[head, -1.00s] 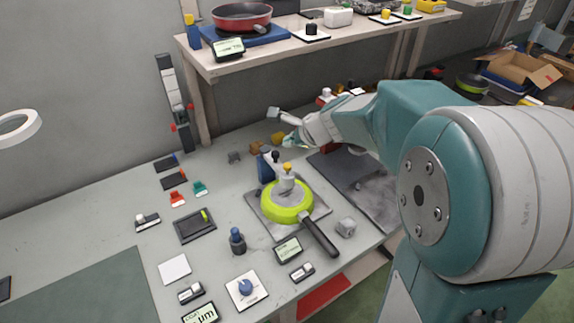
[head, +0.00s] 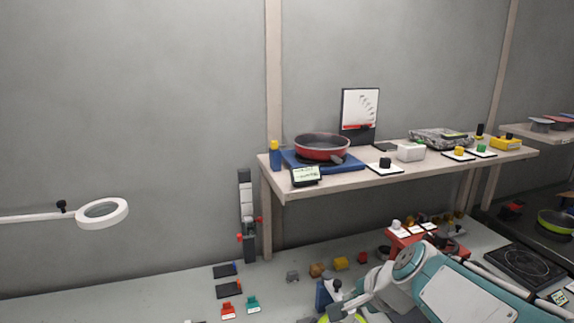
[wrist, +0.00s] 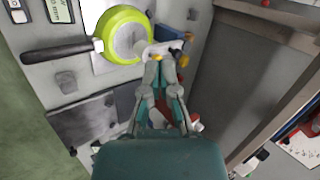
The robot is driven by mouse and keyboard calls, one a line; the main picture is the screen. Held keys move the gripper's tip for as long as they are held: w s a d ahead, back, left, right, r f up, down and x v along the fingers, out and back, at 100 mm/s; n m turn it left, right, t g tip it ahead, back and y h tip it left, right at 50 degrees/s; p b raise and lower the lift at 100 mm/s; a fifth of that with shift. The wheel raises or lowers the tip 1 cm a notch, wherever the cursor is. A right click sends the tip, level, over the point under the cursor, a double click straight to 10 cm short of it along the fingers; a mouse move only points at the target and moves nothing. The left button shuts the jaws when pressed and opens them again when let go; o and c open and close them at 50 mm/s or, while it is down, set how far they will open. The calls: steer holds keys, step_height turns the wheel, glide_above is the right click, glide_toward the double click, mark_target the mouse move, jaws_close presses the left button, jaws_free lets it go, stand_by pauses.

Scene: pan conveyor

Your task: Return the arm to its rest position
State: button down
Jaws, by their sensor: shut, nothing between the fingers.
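My arm enters the head view from the lower right and reaches left over the workbench. My gripper (head: 350,304) is low in that view, near the green pan (head: 345,319), which is mostly cut off by the bottom edge. In the wrist view my gripper (wrist: 160,54) has its fingers drawn together with nothing held. The green pan (wrist: 108,30) lies just beyond the fingertips to the left, its dark handle pointing left. A white fixture beside the pan is close to the fingertips. I cannot tell whether they touch.
A shelf (head: 400,178) stands above the bench, holding a red pan (head: 322,148) on a blue base. A ring lamp (head: 102,213) hangs at the left. A red stand (head: 425,240) sits behind the arm. A dark hotplate (head: 524,264) lies at the right.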

steer(key=s+d+n+h, duration=0.3)
steer(key=s+n, duration=0.9)
steer(key=s, duration=0.4)
steer(key=shift+s+g+h, duration=0.15)
steer(key=shift+g+h, duration=0.25)
steer(key=shift+h, duration=0.1)
